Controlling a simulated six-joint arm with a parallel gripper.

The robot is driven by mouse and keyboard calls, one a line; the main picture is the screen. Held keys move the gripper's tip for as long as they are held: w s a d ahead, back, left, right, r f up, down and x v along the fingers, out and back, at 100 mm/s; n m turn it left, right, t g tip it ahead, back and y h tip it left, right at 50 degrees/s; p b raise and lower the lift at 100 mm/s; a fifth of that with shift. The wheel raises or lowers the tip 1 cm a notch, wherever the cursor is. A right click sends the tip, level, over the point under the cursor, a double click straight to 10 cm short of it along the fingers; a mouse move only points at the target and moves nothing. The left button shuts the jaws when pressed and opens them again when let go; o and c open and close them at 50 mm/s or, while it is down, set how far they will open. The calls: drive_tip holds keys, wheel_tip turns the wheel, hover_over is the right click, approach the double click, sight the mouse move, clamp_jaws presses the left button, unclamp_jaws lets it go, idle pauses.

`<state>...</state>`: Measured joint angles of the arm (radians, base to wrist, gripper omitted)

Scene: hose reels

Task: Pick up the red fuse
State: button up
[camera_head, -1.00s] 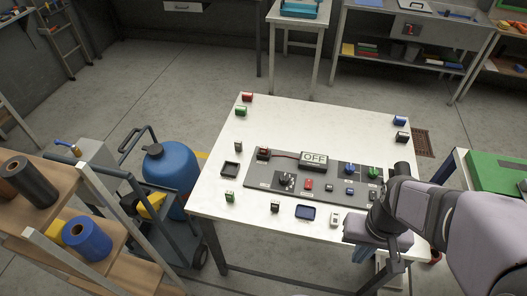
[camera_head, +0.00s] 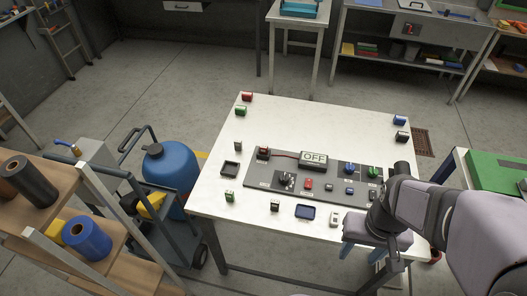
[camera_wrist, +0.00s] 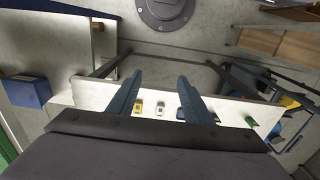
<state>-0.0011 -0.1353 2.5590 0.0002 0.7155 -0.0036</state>
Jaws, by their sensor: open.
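A small red block (camera_head: 247,97), which looks like the red fuse, stands at the far left corner of the white table (camera_head: 310,122). Another small red piece (camera_head: 308,184) sits on the dark grey panel (camera_head: 262,178), and I cannot tell whether it is a fuse. My gripper (camera_head: 358,257) is open and empty at the table's near right edge, far from the red block. In the wrist view its two blue-grey fingers (camera_wrist: 160,82) are spread apart, with the table edge and small blocks beyond. No red block is clear there.
Green, blue, black and white blocks stand around the table edges. The panel carries an OFF sign (camera_head: 313,158), a knob and small parts. A black tray (camera_head: 231,170) and a blue tray (camera_head: 305,212) lie beside it. The table's back middle is clear.

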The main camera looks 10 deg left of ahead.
drive_tip(key=w+a+f+n+t+y+b, duration=0.1)
drive_tip(key=w+a+f+t+b, duration=0.25)
drive_tip(key=w+a, duration=0.55)
drive_tip(key=t+b, duration=1.1)
drive_tip(key=b, duration=0.2)
approach(263, 150)
drive_tip(key=shift+w+a+m+g, duration=0.1)
drive_tip(key=shift+w+m+g, duration=0.2)
drive_tip(key=shift+w, duration=0.25)
drive_tip(key=shift+s+a+f+h, duration=0.2)
drive_tip(key=shift+a+h, duration=0.05)
drive_tip(key=shift+h, duration=0.25)
drive_tip(key=shift+p+x, duration=0.55)
drive_tip(key=shift+x, duration=1.05)
drive_tip(key=shift+r+p+x, duration=0.2)
drive_tip(key=shift+p+x, duration=0.3)
drive_tip(key=shift+x, duration=1.6)
clamp_jaws()
